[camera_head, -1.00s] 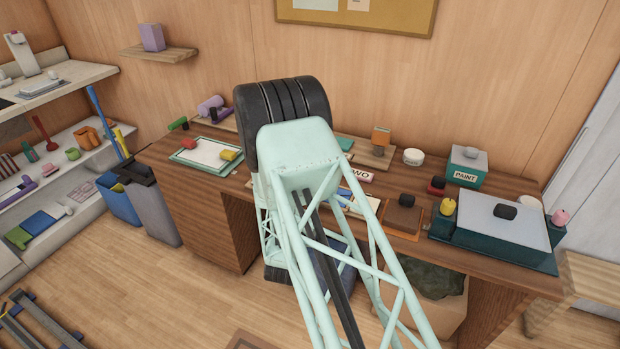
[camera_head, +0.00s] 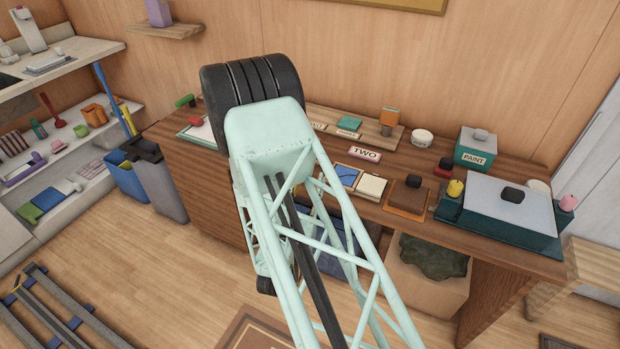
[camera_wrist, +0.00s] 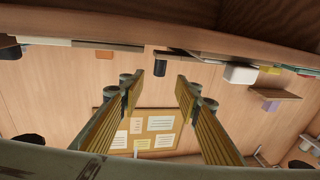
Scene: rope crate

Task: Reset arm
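My gripper (camera_wrist: 160,88) shows in the wrist view with its two yellowish fingers spread apart. It is open, and nothing lies between the fingertips. The wrist picture is upside down, with a desk edge across the top and a pinboard (camera_wrist: 161,124) on the wall beyond the fingers. In the head view my pale green lattice arm reaches up from the bottom to a black ribbed joint left of centre, in front of the desk (camera_head: 200,180). My gripper is hidden in the head view.
The desk holds a teal paint box (camera_head: 476,150), a "TWO" sign (camera_head: 365,153), a grey-lidded box (camera_head: 500,212) and small blocks. Floor at lower left holds a rail frame (camera_head: 60,310).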

